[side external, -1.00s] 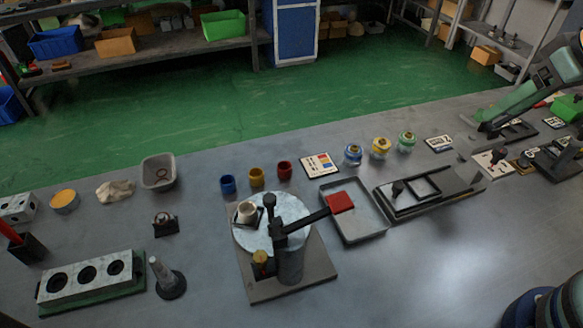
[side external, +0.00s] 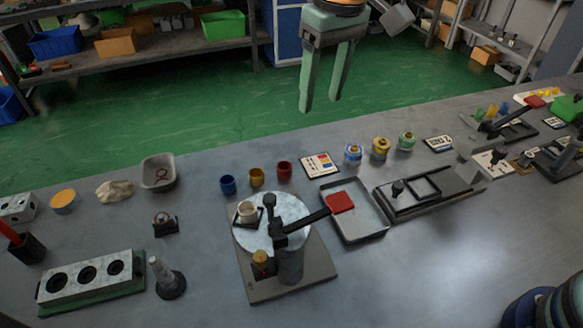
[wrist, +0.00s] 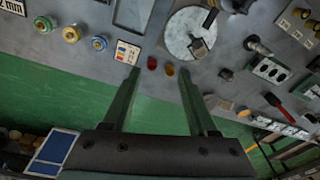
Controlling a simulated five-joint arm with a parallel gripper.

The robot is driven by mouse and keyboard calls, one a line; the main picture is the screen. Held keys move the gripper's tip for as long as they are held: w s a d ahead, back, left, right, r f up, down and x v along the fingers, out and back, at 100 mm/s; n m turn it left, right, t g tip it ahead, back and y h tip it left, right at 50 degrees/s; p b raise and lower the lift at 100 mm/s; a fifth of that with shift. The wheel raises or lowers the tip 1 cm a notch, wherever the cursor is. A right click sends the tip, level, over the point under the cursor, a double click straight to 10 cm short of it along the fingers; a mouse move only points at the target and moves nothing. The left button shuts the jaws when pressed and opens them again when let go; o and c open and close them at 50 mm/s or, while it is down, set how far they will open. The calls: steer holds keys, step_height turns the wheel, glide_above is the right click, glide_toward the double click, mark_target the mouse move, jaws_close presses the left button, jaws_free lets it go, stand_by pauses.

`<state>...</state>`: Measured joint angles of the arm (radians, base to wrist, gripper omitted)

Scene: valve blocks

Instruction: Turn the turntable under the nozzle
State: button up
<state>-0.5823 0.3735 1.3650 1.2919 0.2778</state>
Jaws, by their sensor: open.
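The turntable is a pale round disc (side external: 291,210) on a grey square base plate (side external: 322,262). A dark post with a black arm and red end pad (side external: 340,202) stands at the disc's front; I cannot tell for sure which part is the nozzle. My gripper (side external: 320,104) is open and empty, raised high, well apart from the turntable. In the wrist view the disc (wrist: 181,24) lies beyond my open fingers (wrist: 159,72).

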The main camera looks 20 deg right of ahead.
steer(key=n+g, duration=0.1)
glide_toward(270, 197)
steer(key=shift+h, duration=0.3)
steer(key=f, duration=0.8)
steer(key=shift+a+f, duration=0.2)
steer(key=shift+a, duration=0.1)
jaws_close()
steer(key=shift+r, duration=0.1)
stand_by(0.7)
